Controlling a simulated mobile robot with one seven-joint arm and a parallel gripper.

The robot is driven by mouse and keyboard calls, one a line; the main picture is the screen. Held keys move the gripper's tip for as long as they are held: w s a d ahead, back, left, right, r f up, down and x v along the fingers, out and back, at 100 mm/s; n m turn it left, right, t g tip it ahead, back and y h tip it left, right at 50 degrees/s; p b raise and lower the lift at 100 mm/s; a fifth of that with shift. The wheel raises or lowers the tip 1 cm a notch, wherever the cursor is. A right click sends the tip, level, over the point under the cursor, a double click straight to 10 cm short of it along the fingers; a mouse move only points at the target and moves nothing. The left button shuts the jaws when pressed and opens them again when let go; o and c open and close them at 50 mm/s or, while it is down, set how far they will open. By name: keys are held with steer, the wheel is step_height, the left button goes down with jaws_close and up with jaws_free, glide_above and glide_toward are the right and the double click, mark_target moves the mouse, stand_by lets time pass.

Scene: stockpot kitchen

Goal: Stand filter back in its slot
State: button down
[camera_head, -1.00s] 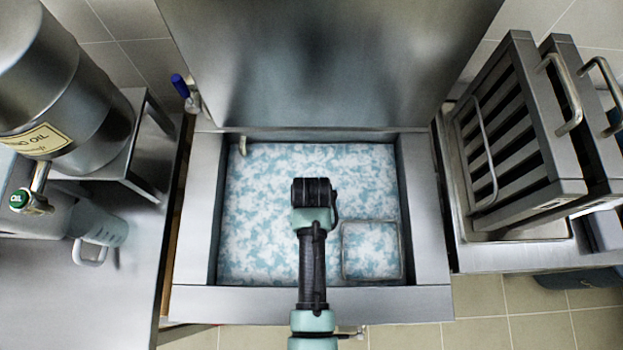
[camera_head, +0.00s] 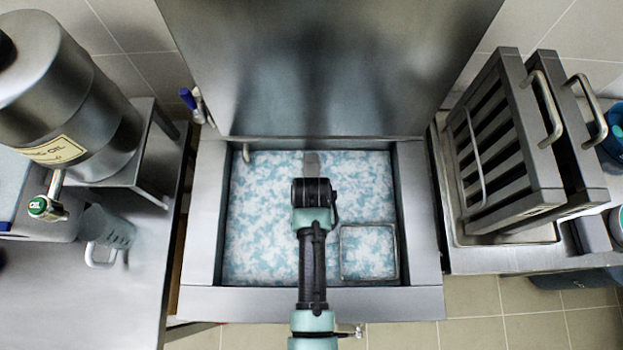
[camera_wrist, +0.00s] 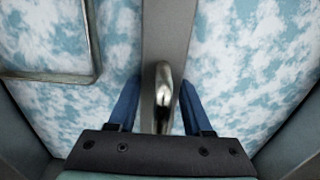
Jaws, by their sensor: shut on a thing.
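My gripper (camera_head: 312,185) is over a steel basin (camera_head: 200,220) full of blue-and-white mottled contents. In the wrist view its two blue fingers (camera_wrist: 160,105) are shut on an upright metal handle (camera_wrist: 163,90). The handle is on a narrow grey metal bar (camera_wrist: 166,30), apparently the edge of a filter. Its grey end (camera_head: 312,160) shows just beyond my gripper in the head view; the rest is hidden. Two slatted filters (camera_head: 505,140) (camera_head: 570,140) with handles stand tilted side by side in a tray (camera_head: 520,237) on the right.
A square metal-rimmed frame (camera_head: 369,225) sits in the basin's near right corner; its rim shows in the wrist view (camera_wrist: 50,77). A tall steel panel (camera_head: 320,75) rises behind the basin. An oil drum (camera_head: 70,110) and a jug (camera_head: 108,235) stand left.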

steer(key=shift+w+r+p, duration=0.1)
steer(key=shift+r+p, duration=3.9)
steer(key=shift+r, duration=0.3)
step_height(320, 180, up, 12)
steer(key=p, duration=1.2)
step_height(320, 180, up, 12)
steer(key=p, duration=0.2)
